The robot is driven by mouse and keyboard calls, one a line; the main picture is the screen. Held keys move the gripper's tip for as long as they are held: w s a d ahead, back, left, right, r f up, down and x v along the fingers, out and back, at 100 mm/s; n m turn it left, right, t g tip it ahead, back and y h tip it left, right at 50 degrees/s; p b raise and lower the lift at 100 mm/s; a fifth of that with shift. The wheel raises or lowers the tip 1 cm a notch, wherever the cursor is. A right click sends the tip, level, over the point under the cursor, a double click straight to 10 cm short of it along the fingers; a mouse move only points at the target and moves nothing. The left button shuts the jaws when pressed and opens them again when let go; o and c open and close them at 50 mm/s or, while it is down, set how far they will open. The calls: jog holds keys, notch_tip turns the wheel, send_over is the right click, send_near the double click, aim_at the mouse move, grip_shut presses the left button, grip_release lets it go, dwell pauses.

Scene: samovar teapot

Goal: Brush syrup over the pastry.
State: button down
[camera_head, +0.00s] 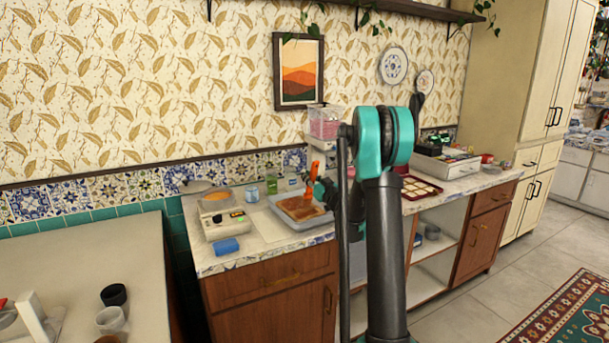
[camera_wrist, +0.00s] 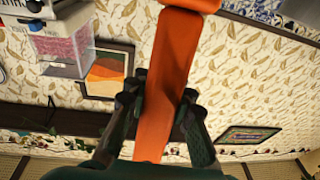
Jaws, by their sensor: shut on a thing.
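The pastry (camera_head: 299,208) is a brown slab in a light grey tray (camera_head: 279,215) on the counter, left of my arm. My gripper (camera_head: 324,190) is just above the right side of the tray, partly hidden behind my arm. It is shut on an orange brush (camera_head: 314,168), whose orange part stands up above the fingers. In the wrist view my gripper (camera_wrist: 158,103) has a finger on each side of the flat orange handle (camera_wrist: 172,55). The bristles are not clearly visible, and I cannot tell whether they touch the pastry. I cannot make out the syrup for certain.
A clear bin of pink stuff (camera_head: 324,124) rises behind. A dark red tray (camera_head: 420,188) lies right.

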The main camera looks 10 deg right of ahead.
aim_at(314, 177)
jog(key=shift+r+v, duration=0.2)
jog(key=shift+v, duration=0.95)
jog(key=shift+r+v, duration=0.15)
jog(key=shift+v, duration=1.05)
jog(key=shift+r+v, duration=0.2)
jog(key=shift+v, duration=0.95)
jog(key=shift+w+a, duration=1.85)
jog(key=shift+w, duration=6.65)
jog(key=shift+s+r+v, duration=0.25)
jog(key=shift+r+v, duration=1.4)
jog(key=shift+v, duration=7.1)
jog(key=f+x, duration=0.2)
jog(key=x, duration=0.8)
jog(key=shift+w, duration=0.45)
